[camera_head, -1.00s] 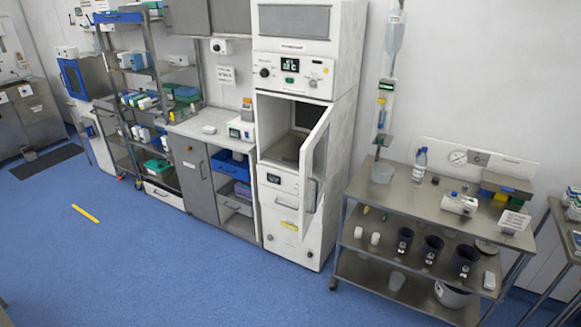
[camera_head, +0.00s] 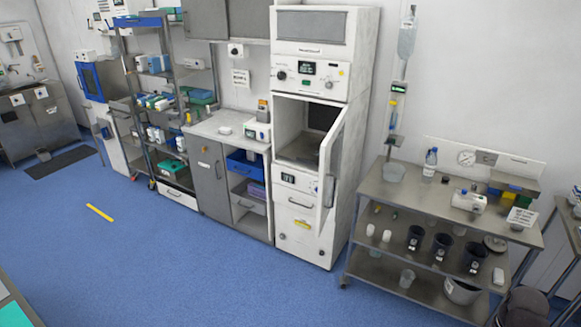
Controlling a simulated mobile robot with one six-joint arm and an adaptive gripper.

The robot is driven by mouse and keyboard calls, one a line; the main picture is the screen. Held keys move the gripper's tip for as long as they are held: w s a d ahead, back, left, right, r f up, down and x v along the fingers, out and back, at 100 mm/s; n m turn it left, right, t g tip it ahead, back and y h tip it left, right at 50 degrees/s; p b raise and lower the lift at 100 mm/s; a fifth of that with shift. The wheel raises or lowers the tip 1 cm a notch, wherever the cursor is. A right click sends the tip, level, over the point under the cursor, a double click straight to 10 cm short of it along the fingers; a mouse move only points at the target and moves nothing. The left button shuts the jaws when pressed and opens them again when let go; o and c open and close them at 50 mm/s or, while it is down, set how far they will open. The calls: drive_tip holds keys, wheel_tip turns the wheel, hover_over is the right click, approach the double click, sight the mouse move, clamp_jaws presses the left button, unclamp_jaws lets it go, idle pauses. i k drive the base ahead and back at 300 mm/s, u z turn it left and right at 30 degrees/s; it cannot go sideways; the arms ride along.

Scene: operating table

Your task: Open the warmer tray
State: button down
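The warmer (camera_head: 318,60) is a tall white cabinet against the back wall, with a control panel and a lit display (camera_head: 307,68). Its door (camera_head: 330,165) is swung open toward the right front. Inside the open compartment, a grey tray or shelf floor (camera_head: 300,152) shows at the bottom; the door hides part of the inside. Below are a second small panel and a drawer front with a handle (camera_head: 300,204). My gripper is not in view.
A steel cart (camera_head: 385,190) with bottles, dark cups and boxes stands right of the warmer. A cabinet (camera_head: 213,170) and stocked shelving (camera_head: 165,60) stand left. Blue floor (camera_head: 180,265) in front is clear. A table corner (camera_head: 12,305) shows at lower left.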

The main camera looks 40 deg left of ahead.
sight(306, 148)
drive_tip(key=u, duration=1)
drive_tip(key=k, duration=0.75)
drive_tip(key=z, duration=0.1)
drive_tip(key=i, duration=1.65)
drive_tip(key=u, duration=0.25)
